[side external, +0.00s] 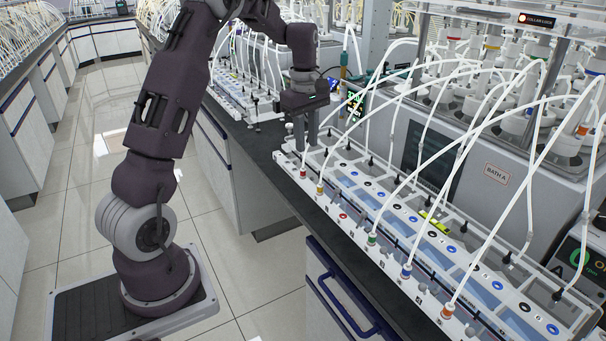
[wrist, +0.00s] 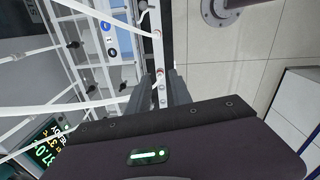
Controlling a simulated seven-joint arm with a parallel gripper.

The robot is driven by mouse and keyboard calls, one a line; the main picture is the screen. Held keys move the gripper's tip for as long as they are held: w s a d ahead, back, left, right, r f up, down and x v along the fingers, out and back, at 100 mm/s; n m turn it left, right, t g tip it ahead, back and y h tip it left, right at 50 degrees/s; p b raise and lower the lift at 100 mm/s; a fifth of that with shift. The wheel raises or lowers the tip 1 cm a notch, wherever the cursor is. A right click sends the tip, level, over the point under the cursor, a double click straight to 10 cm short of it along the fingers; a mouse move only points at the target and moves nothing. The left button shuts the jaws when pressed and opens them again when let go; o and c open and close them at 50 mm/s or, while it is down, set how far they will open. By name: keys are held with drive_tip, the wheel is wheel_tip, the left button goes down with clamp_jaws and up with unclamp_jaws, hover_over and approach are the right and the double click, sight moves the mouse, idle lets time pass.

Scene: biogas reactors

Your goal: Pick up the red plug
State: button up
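The red plug (side external: 303,173) sits upright at the near left end of the long white rack (side external: 345,222), with a white tube rising from it. My gripper (side external: 305,147) points down over that end of the rack, just behind and above the plug in the side view. In the wrist view its two fingers (wrist: 167,88) stand apart, with a narrow strip of the rack's front rail showing between them. Nothing is seen held.
Several other plugs with arching white tubes line the rack, including a yellow one (side external: 320,189), a green one (side external: 372,238) and a blue one (side external: 406,271). The tubes crowd the space right of my gripper. A grey bath unit (side external: 500,172) stands behind. Floor lies open in front.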

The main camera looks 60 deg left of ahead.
sight(303, 168)
drive_tip(key=shift+n, duration=0.7)
drive_tip(key=a+f, duration=0.2)
drive_tip(key=f, duration=0.1)
drive_tip(key=shift+w+a+f, duration=0.2)
drive_tip(key=shift+a, duration=0.05)
drive_tip(key=f, duration=0.6)
drive_tip(key=shift+w+a+f, duration=0.15)
drive_tip(key=shift+a+f, duration=0.05)
drive_tip(key=shift+f, duration=0.05)
clamp_jaws()
